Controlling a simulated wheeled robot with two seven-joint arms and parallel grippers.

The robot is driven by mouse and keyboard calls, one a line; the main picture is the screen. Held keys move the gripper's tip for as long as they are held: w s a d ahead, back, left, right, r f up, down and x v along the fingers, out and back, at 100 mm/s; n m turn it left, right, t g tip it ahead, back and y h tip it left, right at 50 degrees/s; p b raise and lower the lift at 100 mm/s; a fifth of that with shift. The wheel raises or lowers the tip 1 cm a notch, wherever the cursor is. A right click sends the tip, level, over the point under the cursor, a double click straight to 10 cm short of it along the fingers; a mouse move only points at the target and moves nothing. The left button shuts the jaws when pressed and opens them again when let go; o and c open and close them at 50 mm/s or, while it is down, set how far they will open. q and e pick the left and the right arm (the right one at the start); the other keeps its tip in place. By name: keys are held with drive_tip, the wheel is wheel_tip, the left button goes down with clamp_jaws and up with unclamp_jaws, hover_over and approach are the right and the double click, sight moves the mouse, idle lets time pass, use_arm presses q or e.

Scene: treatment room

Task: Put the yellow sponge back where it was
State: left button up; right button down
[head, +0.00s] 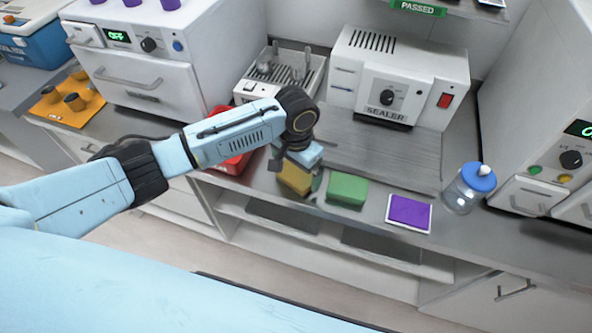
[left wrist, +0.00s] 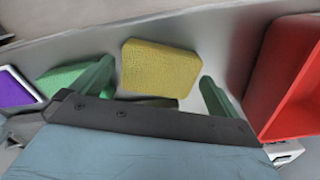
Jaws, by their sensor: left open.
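The yellow sponge (head: 295,178) lies at the front edge of the steel counter. In the left wrist view the sponge (left wrist: 160,68) shows between and beyond my two green fingers. My left gripper (head: 297,168) is directly over the sponge and partly hides it. In the left wrist view my left gripper (left wrist: 155,85) is open, with a gap on each side of the sponge. I cannot tell how far the fingertips are above the counter. My right gripper is not in view.
A green sponge (head: 347,189) lies just right of the yellow one, then a purple pad (head: 409,211) with a white border. A red tray (head: 230,162) is close on the left. A jar with a blue lid (head: 478,178) stands further right. The sealer (head: 395,85) stands behind.

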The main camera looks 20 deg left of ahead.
sight(296, 174)
use_arm(q)
wheel_tip(296, 174, up, 11)
drive_tip(key=shift+p, duration=0.4)
drive_tip(key=shift+f, duration=0.1)
